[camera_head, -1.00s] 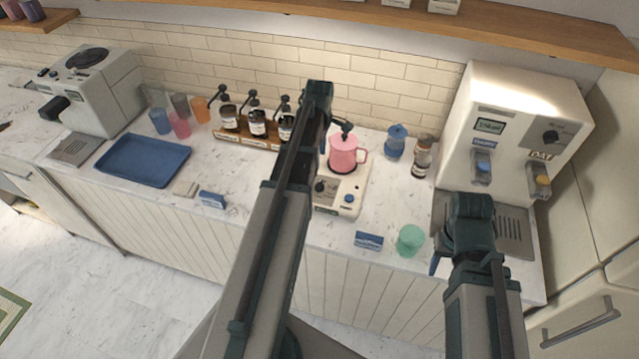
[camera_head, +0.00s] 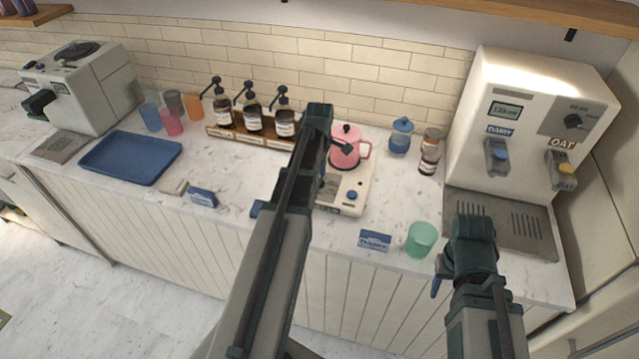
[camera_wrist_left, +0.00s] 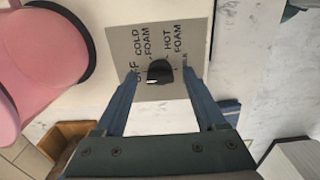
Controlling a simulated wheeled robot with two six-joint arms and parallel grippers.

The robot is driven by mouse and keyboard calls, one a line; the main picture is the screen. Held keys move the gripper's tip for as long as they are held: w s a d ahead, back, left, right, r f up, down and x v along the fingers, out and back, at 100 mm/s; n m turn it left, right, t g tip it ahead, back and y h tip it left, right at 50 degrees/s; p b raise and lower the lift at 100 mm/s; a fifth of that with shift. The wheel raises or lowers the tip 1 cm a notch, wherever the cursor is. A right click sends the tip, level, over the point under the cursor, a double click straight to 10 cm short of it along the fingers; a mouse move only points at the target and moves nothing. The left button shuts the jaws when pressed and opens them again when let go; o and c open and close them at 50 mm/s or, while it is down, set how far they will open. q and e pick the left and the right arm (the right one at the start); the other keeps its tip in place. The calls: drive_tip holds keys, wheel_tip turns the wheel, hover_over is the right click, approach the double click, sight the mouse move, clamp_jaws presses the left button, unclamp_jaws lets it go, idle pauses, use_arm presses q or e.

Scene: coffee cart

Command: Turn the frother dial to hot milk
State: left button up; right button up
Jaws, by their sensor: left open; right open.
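The frother is a white base (camera_head: 355,203) with a pink lidded jug (camera_head: 345,150) on it. In the left wrist view its black dial (camera_wrist_left: 159,71) sits on a grey plate (camera_wrist_left: 192,35) lettered OFF, COLD FOAM, HOT FOAM and a partly covered MILK. I cannot tell for sure which label the dial points to. My left gripper (camera_wrist_left: 159,79) is open, its blue fingers on either side of the dial; contact is not clear. In the head view my left arm hides most of the dial area. My right gripper (camera_head: 437,276) is mostly hidden, away from the frother near the counter's front edge.
A green cup (camera_head: 421,239) and a blue sign (camera_head: 374,241) stand right of the frother. A blue jar (camera_head: 400,140) and a brown jar (camera_head: 430,155) stand behind. Pump bottles (camera_head: 253,115) are to the left. The milk dispenser (camera_head: 530,110) stands at right.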

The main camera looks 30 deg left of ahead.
use_arm(q)
clamp_jaws()
idle(0.4)
